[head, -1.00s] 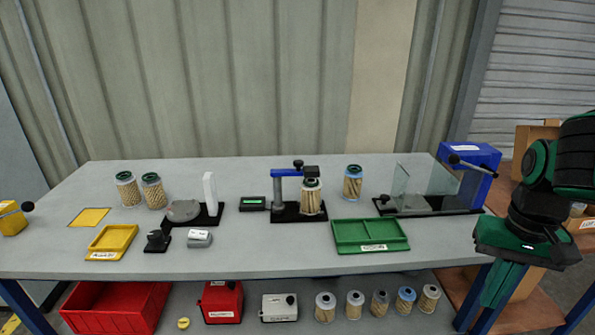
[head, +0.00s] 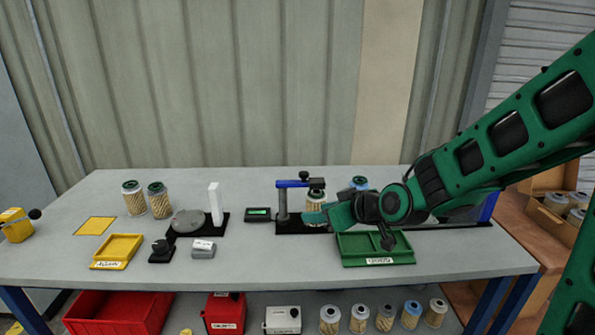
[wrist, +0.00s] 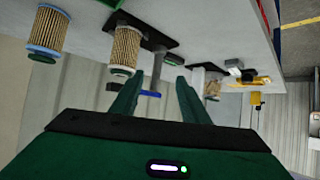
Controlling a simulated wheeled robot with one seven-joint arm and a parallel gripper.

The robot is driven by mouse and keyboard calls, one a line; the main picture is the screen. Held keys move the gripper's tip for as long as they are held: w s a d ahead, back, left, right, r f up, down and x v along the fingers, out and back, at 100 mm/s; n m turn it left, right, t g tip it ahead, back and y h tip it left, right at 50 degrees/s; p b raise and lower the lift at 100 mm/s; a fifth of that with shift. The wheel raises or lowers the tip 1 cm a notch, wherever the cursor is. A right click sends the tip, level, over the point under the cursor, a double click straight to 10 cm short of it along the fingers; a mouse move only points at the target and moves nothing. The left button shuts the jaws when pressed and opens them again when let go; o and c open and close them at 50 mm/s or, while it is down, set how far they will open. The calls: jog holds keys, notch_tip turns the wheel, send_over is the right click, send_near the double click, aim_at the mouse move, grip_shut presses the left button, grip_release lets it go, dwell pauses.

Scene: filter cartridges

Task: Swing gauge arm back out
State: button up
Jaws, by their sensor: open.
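The gauge stand has a grey post on a black base (head: 290,226) and a blue gauge arm (head: 292,184) with a black knob and black head at its right end. The head is over a pleated filter cartridge (head: 315,206) standing on the base. In the wrist view, which is upside down, the blue arm (wrist: 150,93) shows between my fingers, with the cartridge (wrist: 125,47) to its left. My gripper (head: 310,216) is open and empty, its fingers in front of the cartridge's lower part in the head view. The fingers (wrist: 152,90) also show in the wrist view, apart.
A blue-rimmed cartridge (head: 359,184) stands behind my arm. A green tray (head: 350,257) lies below my wrist. A small display box (head: 258,214) and a grey disc fixture (head: 187,222) stand left of the gauge.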

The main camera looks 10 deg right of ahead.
aim_at(305, 176)
jog(key=w+r+m+t, duration=0.1)
jog(key=w+t, duration=0.1)
jog(key=w+r+t, duration=0.1)
jog(key=w+t, duration=0.1)
jog(key=w, duration=0.1)
jog(key=w+r+m+t, duration=0.1)
jog(key=w+t, duration=0.2)
jog(key=shift+r+m, duration=0.25)
jog(key=shift+m, duration=0.05)
jog(key=shift+x, duration=0.85)
jog(key=x, duration=0.9)
jog(key=shift+d, duration=0.2)
jog(key=shift+h, duration=0.3)
grip_shut()
